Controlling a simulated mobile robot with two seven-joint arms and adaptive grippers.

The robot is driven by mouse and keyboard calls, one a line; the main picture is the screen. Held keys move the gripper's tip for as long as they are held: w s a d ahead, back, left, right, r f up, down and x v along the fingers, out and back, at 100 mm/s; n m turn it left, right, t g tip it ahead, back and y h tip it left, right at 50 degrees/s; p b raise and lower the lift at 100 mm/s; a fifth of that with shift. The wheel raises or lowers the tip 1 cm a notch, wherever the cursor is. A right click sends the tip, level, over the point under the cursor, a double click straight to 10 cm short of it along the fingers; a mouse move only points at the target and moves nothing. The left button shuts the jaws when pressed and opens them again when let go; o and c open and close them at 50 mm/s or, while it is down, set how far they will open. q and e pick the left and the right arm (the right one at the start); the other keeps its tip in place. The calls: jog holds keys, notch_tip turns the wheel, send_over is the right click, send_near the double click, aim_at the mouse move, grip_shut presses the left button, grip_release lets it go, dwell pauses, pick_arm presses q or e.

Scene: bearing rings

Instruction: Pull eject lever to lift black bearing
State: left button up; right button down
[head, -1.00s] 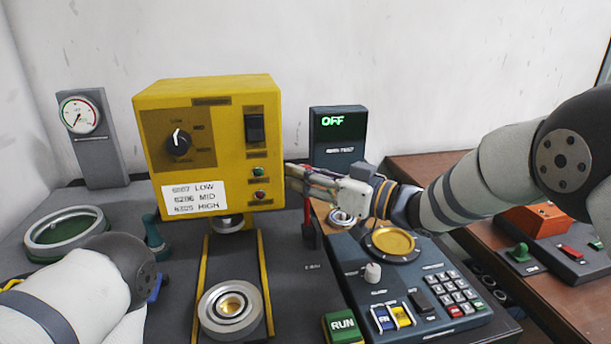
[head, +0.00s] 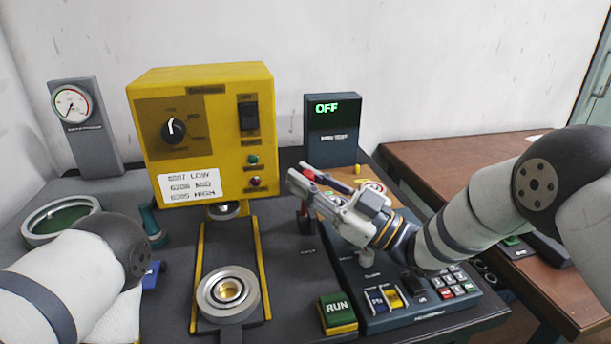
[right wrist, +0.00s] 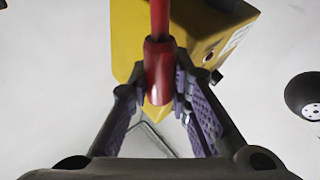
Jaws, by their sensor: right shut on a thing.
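A red eject lever (head: 304,212) stands on the dark bench right of the yellow press. My right gripper (head: 300,180) is shut on it. The right wrist view shows the red lever (right wrist: 158,75) between the two fingers (right wrist: 160,100). The gripper hides part of the lever in the head view. A silver bearing ring (head: 213,294) with a gold centre sits on the yellow-edged slide in front of the press. I cannot make out a clearly black bearing. My left arm comes in at lower left; its gripper does not show.
The yellow press (head: 215,110) stands behind the slide. The green RUN button (head: 337,308) and the keypad panel (head: 425,312) lie at the front right. The OFF display (head: 332,140) stands at the back. A round green-centred tray (head: 62,217) is at left.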

jog(key=c, duration=1.7)
grip_release()
notch_tip(320, 180, up, 10)
